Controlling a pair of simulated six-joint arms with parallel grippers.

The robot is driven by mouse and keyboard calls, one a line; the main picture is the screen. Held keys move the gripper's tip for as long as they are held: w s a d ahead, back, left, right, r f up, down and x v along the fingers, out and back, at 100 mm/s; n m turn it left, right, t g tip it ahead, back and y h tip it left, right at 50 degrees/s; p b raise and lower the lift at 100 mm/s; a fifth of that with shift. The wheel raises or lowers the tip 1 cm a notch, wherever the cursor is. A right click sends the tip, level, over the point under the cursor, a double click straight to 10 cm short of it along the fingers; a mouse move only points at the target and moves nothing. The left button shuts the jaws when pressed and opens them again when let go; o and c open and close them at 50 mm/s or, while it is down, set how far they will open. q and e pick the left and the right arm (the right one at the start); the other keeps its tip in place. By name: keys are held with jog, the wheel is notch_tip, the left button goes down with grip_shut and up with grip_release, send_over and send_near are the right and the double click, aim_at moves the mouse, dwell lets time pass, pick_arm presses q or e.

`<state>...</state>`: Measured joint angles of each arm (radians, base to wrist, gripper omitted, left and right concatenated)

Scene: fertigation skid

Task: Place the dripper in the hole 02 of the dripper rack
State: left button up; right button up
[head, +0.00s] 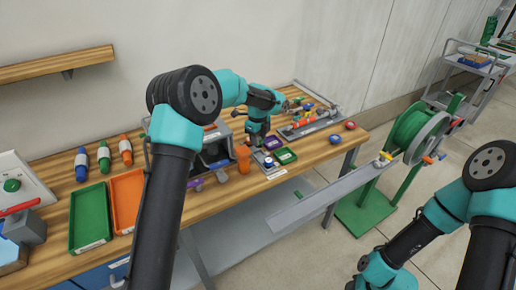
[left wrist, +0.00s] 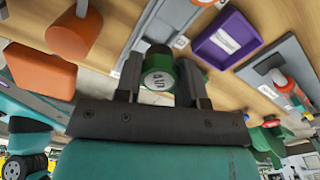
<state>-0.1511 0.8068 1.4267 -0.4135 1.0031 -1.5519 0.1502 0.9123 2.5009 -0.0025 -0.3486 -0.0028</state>
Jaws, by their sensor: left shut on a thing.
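My left gripper (head: 258,143) points down over the right half of the wooden bench. In the left wrist view it is shut on the dripper (left wrist: 158,82), a dark and green piece with a pale, marked round face between the two fingers. In the head view the dripper is mostly hidden by the gripper. A small grey rack (head: 267,165) lies under and just in front of the gripper. Its holes and numbers are too small to read, and I cannot tell whether the dripper touches it. My right gripper is not clearly visible; its arm is at lower right.
A purple tray (head: 272,143) and green tray (head: 286,156) lie close right of the gripper. An orange cup (head: 243,158) stands close left. A large green tray (head: 90,217) and orange tray (head: 127,199) lie farther left. A green hose reel (head: 416,132) stands beyond the bench's right end.

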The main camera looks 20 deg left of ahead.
aim_at(258, 155)
pick_arm(q)
jog(key=shift+f, duration=2.5)
jog(key=shift+f, duration=0.15)
jog(key=o, duration=0.9)
notch_tip(258, 155, up, 12)
jog(key=shift+r, duration=0.2)
